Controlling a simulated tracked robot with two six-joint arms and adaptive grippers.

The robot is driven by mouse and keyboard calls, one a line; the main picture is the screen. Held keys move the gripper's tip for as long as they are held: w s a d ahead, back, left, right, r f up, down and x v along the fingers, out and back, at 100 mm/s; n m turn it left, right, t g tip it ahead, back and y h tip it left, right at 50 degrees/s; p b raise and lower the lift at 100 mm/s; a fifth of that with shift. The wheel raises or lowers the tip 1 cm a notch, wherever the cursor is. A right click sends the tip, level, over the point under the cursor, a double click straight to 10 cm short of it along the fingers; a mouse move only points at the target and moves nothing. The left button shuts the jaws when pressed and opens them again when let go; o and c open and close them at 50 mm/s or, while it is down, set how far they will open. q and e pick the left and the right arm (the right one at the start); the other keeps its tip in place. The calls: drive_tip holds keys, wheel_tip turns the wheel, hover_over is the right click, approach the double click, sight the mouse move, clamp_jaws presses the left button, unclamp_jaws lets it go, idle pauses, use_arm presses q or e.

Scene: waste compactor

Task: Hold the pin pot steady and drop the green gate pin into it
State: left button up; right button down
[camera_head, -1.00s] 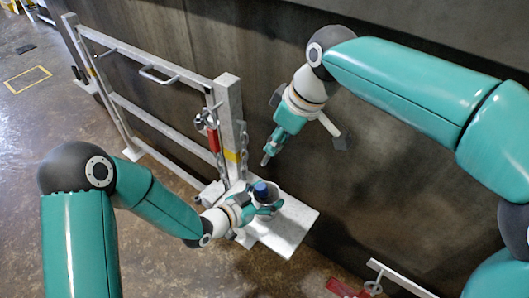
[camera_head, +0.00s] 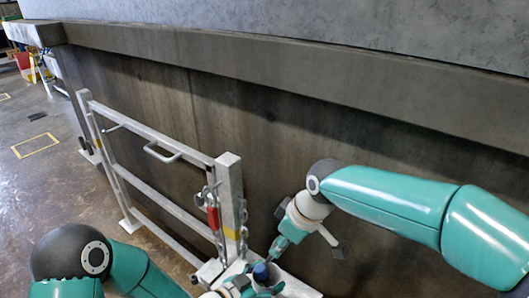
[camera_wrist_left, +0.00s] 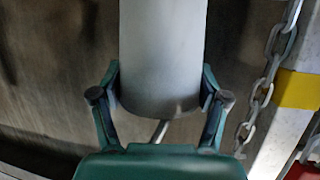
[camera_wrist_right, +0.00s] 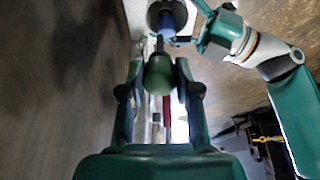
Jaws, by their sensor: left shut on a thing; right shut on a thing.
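My left gripper (camera_wrist_left: 160,105) is shut on the pin pot, a pale grey cylinder (camera_wrist_left: 163,55) filling the middle of the left wrist view. In the head view the pot is low, near the bottom edge, with a blue piece (camera_head: 261,271) standing in its mouth. My right gripper (camera_wrist_right: 159,90) is shut on the green gate pin (camera_wrist_right: 158,75), whose rounded green head shows between the fingers. The pin's dark tip points toward the pot's mouth and the blue piece (camera_wrist_right: 167,22). In the head view my right gripper (camera_head: 276,252) is just above the pot; whether the pin overlaps the rim is unclear.
A grey metal gate (camera_head: 160,190) stands left of the pot. Its post (camera_head: 229,195) carries a chain (camera_head: 243,218) and a red handle (camera_head: 212,218), close to both grippers. A dark wall (camera_head: 300,160) runs behind. Open floor (camera_head: 40,190) lies left.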

drive_tip(key=shift+f, duration=0.1)
drive_tip(key=c, duration=0.7)
unclamp_jaws()
drive_tip(key=shift+c, duration=0.2)
drive_tip(key=v, duration=1.2)
